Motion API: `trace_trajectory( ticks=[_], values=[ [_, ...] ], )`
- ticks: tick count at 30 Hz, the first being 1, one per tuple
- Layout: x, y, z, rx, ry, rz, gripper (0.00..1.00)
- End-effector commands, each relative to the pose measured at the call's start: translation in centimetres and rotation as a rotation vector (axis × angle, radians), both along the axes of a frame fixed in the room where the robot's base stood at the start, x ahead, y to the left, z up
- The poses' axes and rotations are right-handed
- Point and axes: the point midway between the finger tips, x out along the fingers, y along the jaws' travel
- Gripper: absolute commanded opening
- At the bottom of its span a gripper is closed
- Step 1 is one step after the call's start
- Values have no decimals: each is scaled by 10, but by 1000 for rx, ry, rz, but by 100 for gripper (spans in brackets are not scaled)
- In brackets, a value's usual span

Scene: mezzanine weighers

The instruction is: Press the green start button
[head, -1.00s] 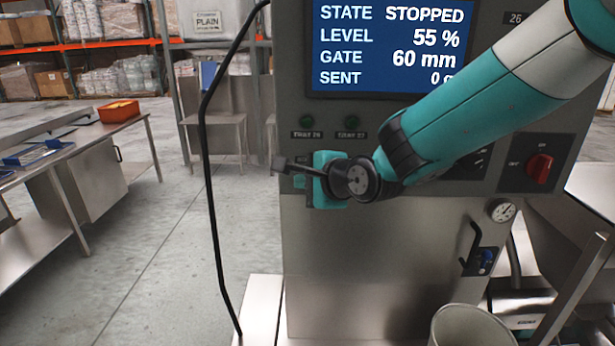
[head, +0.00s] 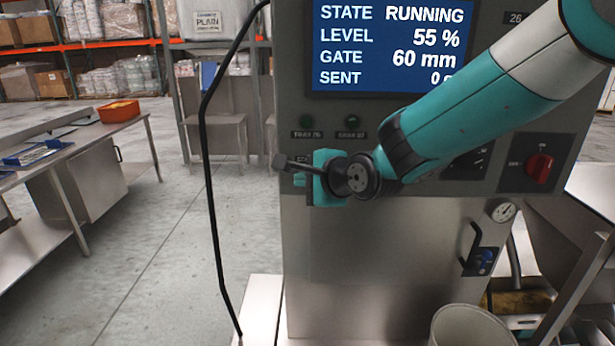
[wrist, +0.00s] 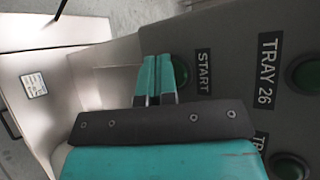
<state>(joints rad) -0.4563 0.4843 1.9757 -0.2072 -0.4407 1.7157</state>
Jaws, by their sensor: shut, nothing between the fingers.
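The green start button (wrist: 180,70) is in the wrist view, beside the START label (wrist: 204,71) on the grey panel. The fingers of my gripper (wrist: 158,58) are shut with nothing between them. Their tips are right at the button and cover its left part; I cannot tell whether they touch it. In the head view my gripper hides the button. The screen (head: 390,45) reads STATE RUNNING, LEVEL 55 %, GATE 60 mm.
Two green tray buttons (head: 306,121) sit above my gripper in the head view. A red rotary switch (head: 539,168) is to the right on the panel. A black cable (head: 207,180) hangs left of the machine. A bin (head: 470,325) stands below.

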Motion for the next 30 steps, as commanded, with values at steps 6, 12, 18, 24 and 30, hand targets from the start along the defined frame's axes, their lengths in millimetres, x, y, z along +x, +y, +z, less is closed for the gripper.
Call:
trace_trajectory(
  ticks=[6,12,18,24,30],
  values=[
    [-10,0,-1,0,0,0,0],
    [-16,0,0,0,0,0,0],
    [-16,0,0,0,0,0,0],
    [-29,1,0,0,-2,1,0],
    [-49,2,-1,0,-1,1,0]
  ],
)
